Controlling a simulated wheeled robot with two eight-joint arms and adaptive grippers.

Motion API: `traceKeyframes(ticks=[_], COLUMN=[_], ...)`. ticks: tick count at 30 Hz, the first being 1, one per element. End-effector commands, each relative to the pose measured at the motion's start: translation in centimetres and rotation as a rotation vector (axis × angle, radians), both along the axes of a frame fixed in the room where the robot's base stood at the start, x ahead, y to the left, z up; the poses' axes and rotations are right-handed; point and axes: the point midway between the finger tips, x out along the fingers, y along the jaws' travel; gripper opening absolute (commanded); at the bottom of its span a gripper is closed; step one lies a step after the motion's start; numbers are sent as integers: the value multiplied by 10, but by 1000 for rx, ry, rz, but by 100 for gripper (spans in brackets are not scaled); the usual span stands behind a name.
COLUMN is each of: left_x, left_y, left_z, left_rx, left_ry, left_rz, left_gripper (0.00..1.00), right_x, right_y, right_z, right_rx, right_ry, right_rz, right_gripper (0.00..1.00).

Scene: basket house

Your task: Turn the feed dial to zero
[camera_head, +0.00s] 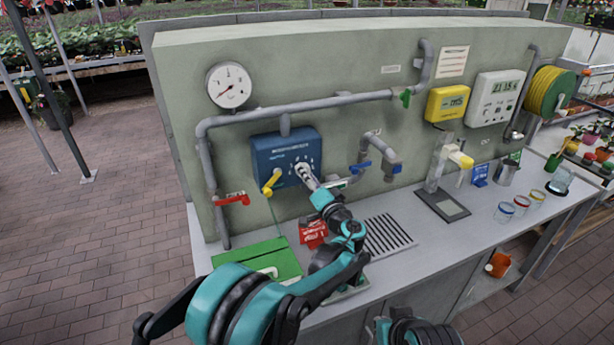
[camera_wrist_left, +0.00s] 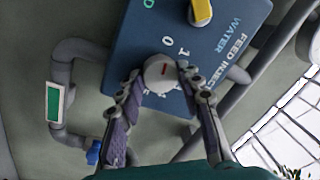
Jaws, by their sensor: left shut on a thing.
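The feed dial is a pale round knob with a red mark, on the front of the blue "WATER FEED INJECT" box (camera_head: 275,155). In the left wrist view the dial (camera_wrist_left: 159,72) sits between the two fingers of my left gripper (camera_wrist_left: 160,82), which is shut on it. The numerals 0 and 1 show on the box beside the dial; others are partly hidden. The red mark's exact setting is hard to read. In the head view my left gripper (camera_head: 305,175) covers most of the dial. My right gripper is not in view.
A yellow lever (camera_head: 271,182) is on the box's left, close to the dial. A red-handled valve (camera_head: 232,199) and a blue-handled valve (camera_head: 360,167) flank the box.

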Motion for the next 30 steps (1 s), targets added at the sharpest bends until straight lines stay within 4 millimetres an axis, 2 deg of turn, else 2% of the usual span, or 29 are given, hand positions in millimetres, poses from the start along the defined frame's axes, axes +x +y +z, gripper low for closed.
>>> traceKeyframes(ticks=[13, 14, 15, 16, 25, 30], left_x=[0, 0, 0, 0, -1, -19], left_y=[0, 0, 0, 0, -1, -10], left_z=[-1, -1, -1, -1, 0, -2], left_rx=[-11, -10, -10, -10, -9, -9], left_ry=[-2, -1, -2, -2, -2, -2], left_rz=[1, 1, 0, 0, -1, -3], left_gripper=[7, 44, 54, 57, 57, 57], right_x=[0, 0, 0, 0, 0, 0], right_y=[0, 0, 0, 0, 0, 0], right_z=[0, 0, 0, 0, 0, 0], right_rx=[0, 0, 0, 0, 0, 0], right_ry=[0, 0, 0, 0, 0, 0], right_rz=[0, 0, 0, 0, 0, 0], right_gripper=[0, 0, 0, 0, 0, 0])
